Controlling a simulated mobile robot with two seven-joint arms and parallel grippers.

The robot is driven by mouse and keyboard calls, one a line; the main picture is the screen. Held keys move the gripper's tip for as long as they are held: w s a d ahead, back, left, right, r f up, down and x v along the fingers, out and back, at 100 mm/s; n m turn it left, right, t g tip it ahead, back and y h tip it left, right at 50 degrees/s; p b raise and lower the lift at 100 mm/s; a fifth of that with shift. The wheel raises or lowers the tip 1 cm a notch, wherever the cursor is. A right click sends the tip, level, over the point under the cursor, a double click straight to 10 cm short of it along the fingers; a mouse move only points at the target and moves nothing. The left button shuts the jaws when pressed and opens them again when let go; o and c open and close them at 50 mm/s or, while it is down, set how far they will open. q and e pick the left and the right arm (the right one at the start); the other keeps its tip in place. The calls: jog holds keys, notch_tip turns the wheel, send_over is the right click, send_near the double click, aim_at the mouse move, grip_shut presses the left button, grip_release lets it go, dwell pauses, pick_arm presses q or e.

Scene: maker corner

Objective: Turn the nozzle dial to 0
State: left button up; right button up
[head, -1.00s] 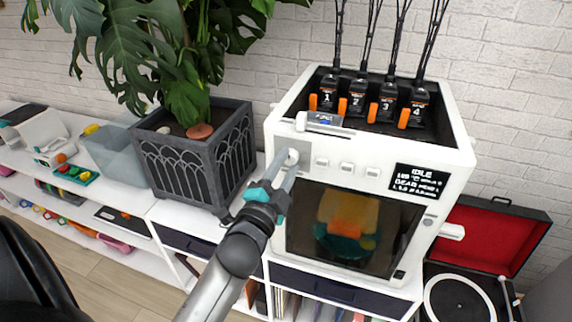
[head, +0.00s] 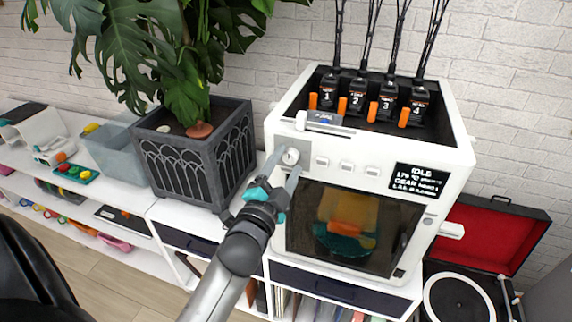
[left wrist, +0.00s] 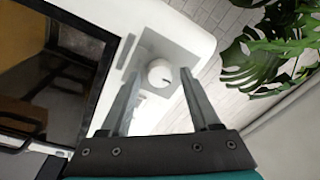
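The nozzle dial (head: 291,156) is a round white knob on a grey square plate at the upper left of the white printer's front. It also shows in the left wrist view (left wrist: 160,73), with a short dark mark on its face. My left gripper (head: 284,162) is open in front of the dial, with one finger on each side of it. In the left wrist view the fingers (left wrist: 157,92) stand apart with visible gaps to the knob. The display (head: 418,181) reads IDLE with smaller lines that are hard to read. My right gripper is not in view.
The white printer (head: 452,165) has a row of small buttons (head: 346,167) right of the dial and a dark window below. Numbered black units with orange levers stand on top. A dark planter (head: 190,170) is to the left. A record player (head: 460,300) is at the right.

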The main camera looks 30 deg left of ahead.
pick_arm(q)
jog(key=shift+o, duration=0.3)
jog(key=shift+s+d+f, duration=0.1)
jog(key=shift+s, duration=0.2)
jog(key=b+v, duration=0.3)
jog(key=v, duration=1.1)
jog(key=shift+s, duration=0.35)
